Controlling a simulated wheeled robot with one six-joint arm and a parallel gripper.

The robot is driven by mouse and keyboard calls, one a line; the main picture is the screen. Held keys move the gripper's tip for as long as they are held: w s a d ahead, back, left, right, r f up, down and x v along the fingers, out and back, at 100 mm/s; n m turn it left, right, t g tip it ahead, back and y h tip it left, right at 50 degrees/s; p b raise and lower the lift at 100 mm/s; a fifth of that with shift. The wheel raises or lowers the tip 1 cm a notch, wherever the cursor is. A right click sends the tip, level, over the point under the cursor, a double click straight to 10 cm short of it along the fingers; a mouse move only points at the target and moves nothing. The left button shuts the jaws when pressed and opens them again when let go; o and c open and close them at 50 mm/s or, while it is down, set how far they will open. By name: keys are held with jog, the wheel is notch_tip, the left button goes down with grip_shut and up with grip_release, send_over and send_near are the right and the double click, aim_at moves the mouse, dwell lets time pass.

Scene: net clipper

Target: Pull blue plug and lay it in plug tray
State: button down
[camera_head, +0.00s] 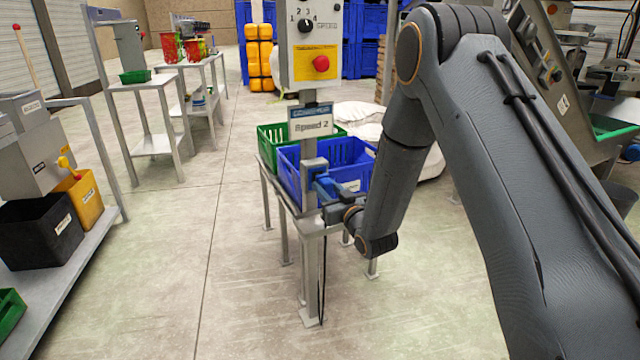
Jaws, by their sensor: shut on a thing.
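The blue plug (326,188) is at the grey post under the control box, in front of the blue crate. My gripper (333,197) reaches in from the right and is shut on the plug. I cannot tell whether the plug is still seated in its socket on the post. A dark cable hangs down below it along the post. Which container is the plug tray is unclear; a blue crate (290,172) and a green crate (268,150) stand on the small stand behind the post.
The control box (315,45) has a dial and a red button (321,63); a "Speed 2" sign (310,121) hangs below. A bench (75,240) at left carries a black bin (35,232) and a yellow bin (82,202). The floor between is clear.

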aim_at(329, 190)
jog(key=shift+p+v, duration=0.65)
jog(key=shift+v, duration=1.2)
jog(key=shift+w+a, duration=0.1)
jog(key=shift+w, duration=0.05)
jog(key=shift+w+a, duration=0.25)
jog(key=shift+w, duration=0.25)
jog(key=shift+f, duration=0.1)
notch_tip(329, 190, down, 10)
jog(key=b, duration=0.6)
dwell(0.6)
